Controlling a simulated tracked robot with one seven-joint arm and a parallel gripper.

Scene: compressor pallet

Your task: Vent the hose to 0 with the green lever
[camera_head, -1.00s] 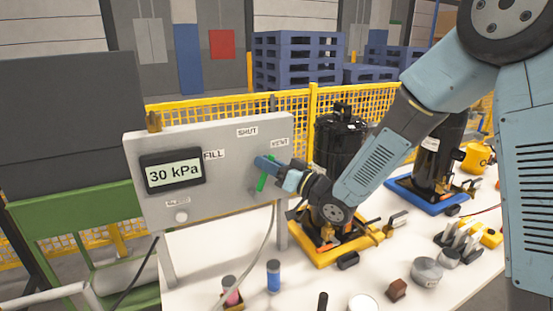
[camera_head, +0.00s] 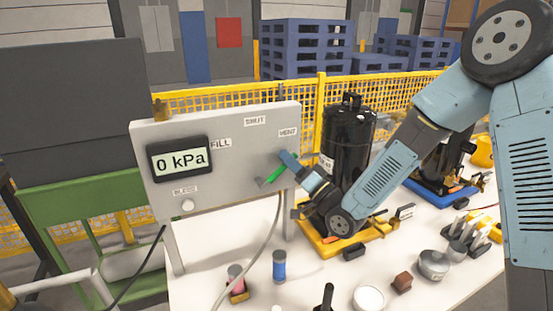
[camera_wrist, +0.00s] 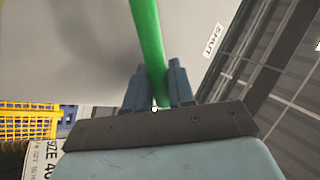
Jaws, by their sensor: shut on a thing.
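The green lever (camera_head: 275,176) is on the right part of the grey panel (camera_head: 230,150), below the VENT label (camera_head: 287,132). The display (camera_head: 180,158) on the panel reads 0 kPa. My gripper (camera_head: 285,166) is at the lever, its fingers around it. In the wrist view, the green lever (camera_wrist: 148,45) runs down between the two fingers of my gripper (camera_wrist: 158,90), which is shut on it. The grey hose (camera_head: 265,245) hangs below the panel to the table. The lever's pivot is partly hidden.
A black compressor (camera_head: 347,140) stands in a yellow tray right behind my gripper; another stands in a blue tray farther right. Small cans, a brown block and a white dish (camera_head: 369,298) lie on the white table. A yellow mesh fence (camera_head: 385,98) runs behind.

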